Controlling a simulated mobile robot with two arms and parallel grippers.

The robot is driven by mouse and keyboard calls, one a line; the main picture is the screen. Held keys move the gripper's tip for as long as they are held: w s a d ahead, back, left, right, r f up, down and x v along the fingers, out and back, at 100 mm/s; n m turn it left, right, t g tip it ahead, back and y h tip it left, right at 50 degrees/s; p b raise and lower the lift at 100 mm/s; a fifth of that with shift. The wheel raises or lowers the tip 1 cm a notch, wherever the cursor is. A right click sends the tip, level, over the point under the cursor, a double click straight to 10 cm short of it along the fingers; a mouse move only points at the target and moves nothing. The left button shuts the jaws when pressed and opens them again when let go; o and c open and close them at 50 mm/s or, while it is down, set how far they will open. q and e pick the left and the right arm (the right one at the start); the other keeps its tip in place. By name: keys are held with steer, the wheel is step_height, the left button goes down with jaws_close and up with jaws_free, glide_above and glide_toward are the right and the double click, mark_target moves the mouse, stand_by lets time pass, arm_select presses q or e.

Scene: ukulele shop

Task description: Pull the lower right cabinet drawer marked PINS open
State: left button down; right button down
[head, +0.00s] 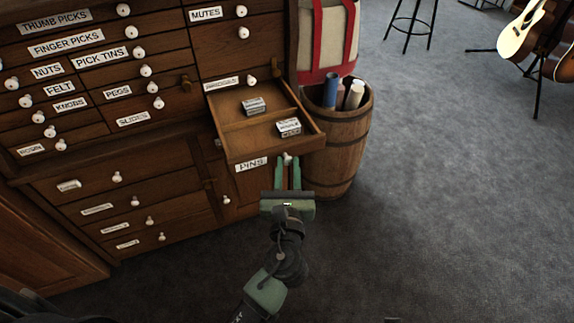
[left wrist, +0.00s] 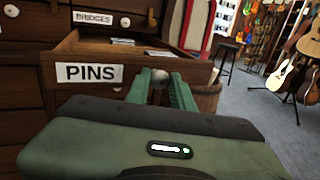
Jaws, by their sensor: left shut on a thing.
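The PINS drawer (head: 313,133) stands pulled out of the cabinet, and its inside shows. Its PINS label (head: 251,164) is on the front and reads clearly in the left wrist view (left wrist: 90,73). My left gripper (head: 287,161) is shut on the drawer's white knob (left wrist: 160,75), with one green finger on each side. A divider splits the drawer, and small labelled boxes (head: 288,127) lie in it. My right gripper is not in view.
The BRIDGES drawer (left wrist: 93,18) above is shut. A wooden barrel (head: 345,140) with rolled tubes stands close to the right of the open drawer. Other drawers of the cabinet (head: 115,155) are on the left. Grey carpet (head: 450,200) is clear in front and to the right.

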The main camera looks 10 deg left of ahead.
arm_select(q)
steer(key=c, duration=1.3)
jaws_free()
steer(key=shift+o, duration=0.2)
steer(key=s+d, duration=0.1)
steer(key=s, duration=0.6)
steer(key=shift+s+d, duration=0.3)
steer(key=shift+d, duration=0.05)
